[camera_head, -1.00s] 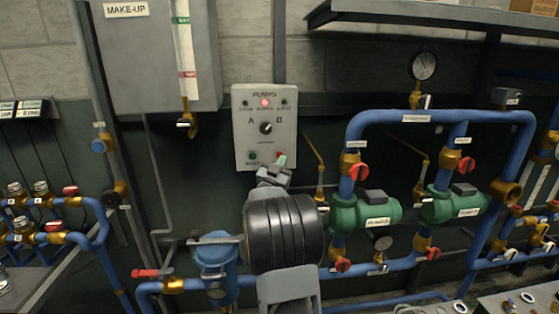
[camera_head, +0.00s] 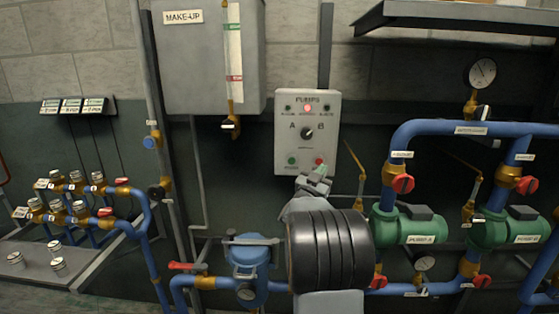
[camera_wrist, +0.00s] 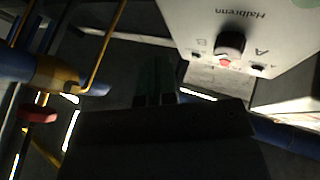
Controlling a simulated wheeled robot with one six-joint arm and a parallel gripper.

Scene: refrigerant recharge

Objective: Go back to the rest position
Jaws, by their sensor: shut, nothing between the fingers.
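My gripper (camera_head: 316,176) is shut and empty, just below the lower right of the grey pump panel (camera_head: 284,140) in the head view. The panel has an A/B selector knob (camera_head: 307,133), a lit red lamp (camera_head: 307,107), a green button (camera_head: 292,161) and a red button (camera_head: 319,161). The red button shows just above my fingertips, apart from them in the picture. In the dim wrist view, the panel (camera_wrist: 270,30) appears upside down at the upper right, with its knob (camera_wrist: 231,45). My fingers are dark there (camera_wrist: 154,100).
Blue pipes with green pumps (camera_head: 405,226) and red-handled valves stand at the right. A blue filter housing (camera_head: 247,262) is left of my arm. The make-up tank (camera_head: 205,70) hangs at the upper left. A valve manifold (camera_head: 75,195) and bench stand far left. A shelf (camera_head: 460,17) overhangs the upper right.

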